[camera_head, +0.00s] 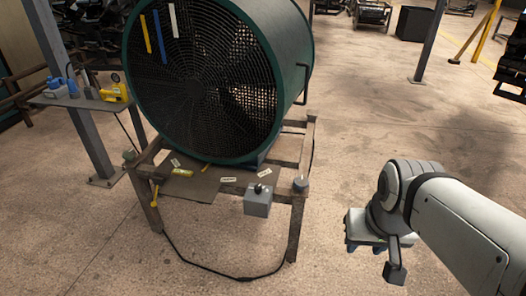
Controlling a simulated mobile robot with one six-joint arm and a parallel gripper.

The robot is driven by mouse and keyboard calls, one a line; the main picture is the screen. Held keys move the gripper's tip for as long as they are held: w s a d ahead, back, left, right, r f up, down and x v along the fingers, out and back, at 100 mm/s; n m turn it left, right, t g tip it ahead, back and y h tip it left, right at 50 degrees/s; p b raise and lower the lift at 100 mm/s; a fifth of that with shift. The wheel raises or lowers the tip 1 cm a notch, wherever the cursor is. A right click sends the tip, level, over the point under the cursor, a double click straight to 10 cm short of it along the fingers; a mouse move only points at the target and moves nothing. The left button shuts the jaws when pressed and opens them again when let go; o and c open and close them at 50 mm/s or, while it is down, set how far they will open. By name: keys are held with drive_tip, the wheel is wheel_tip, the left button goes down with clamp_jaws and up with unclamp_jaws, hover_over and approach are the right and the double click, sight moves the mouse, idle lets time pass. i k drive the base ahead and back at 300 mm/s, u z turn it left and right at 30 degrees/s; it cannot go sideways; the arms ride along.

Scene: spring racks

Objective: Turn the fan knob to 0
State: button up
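A large dark green drum fan (220,80) with a black grille stands on a metal frame. A small grey control box (257,203) is fixed at the front edge of the frame, with a small dark knob (259,188) on top. The setting the knob points to is too small to read. My gripper (365,248) hangs to the right of the box, well apart from it and over open floor. Bluish tips show at its underside, but its fingers are mostly hidden by its body.
The fan's frame (295,232) has a round grey piece (301,185) on its right corner, close to the box. Small white labels and a yellow tool (183,172) lie on the frame's board. A black cable (225,275) runs on the floor. Floor between frame and gripper is clear.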

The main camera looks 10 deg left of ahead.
sight(258, 188)
drive_tip(key=z, duration=0.15)
drive_tip(key=i, duration=0.95)
drive_tip(key=u, duration=0.1)
